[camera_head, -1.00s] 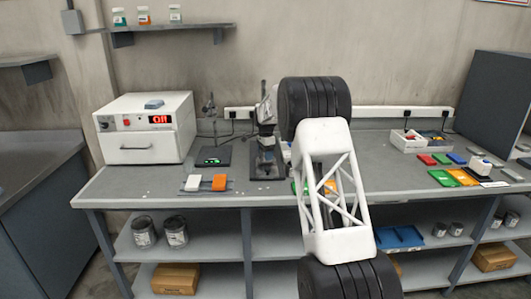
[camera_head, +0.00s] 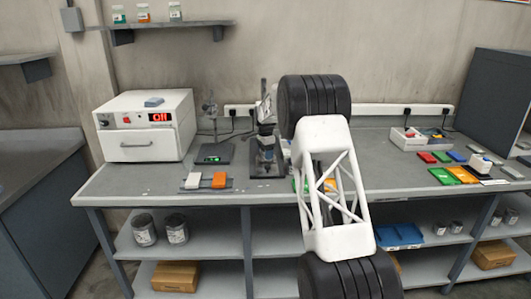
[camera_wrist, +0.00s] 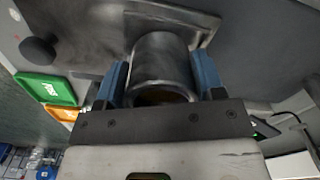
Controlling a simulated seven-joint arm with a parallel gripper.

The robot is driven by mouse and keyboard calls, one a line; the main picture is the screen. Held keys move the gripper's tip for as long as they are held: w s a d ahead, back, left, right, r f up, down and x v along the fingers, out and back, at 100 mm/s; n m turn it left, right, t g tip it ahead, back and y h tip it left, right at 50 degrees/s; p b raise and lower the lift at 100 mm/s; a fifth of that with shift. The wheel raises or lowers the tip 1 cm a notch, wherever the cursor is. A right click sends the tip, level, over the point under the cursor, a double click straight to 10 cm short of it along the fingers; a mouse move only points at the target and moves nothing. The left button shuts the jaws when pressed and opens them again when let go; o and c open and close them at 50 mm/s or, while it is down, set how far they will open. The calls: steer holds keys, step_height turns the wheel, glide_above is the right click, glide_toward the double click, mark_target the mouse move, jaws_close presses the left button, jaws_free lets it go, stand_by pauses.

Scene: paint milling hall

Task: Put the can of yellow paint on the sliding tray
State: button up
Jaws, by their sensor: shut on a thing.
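My gripper (camera_wrist: 160,85) has blue fingers closed on both sides of a grey metal can (camera_wrist: 160,60) in the wrist view. A dull brownish-yellow patch shows at the can's near end; its paint colour is hard to tell. In the head view my gripper (camera_head: 266,141) is small, over the dark base (camera_head: 268,171) of a bench stand. Behind the can, the wrist view shows a grey plate (camera_wrist: 100,25) with a raised rectangular part, perhaps the sliding tray. I cannot tell whether the can touches it.
A round black knob (camera_wrist: 38,50) stands beside the plate. A green card (camera_wrist: 45,88) and an orange card lie near. On the bench (camera_head: 130,183) are a white oven (camera_head: 147,127), a scale (camera_head: 213,156) and white and orange cards. An open box (camera_head: 408,140) stands right.

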steer(key=shift+f, duration=0.2)
steer(key=o, duration=1.1)
steer(key=shift+c, duration=0.2)
step_height(320, 180, up, 8)
steer(key=shift+f, duration=0.1)
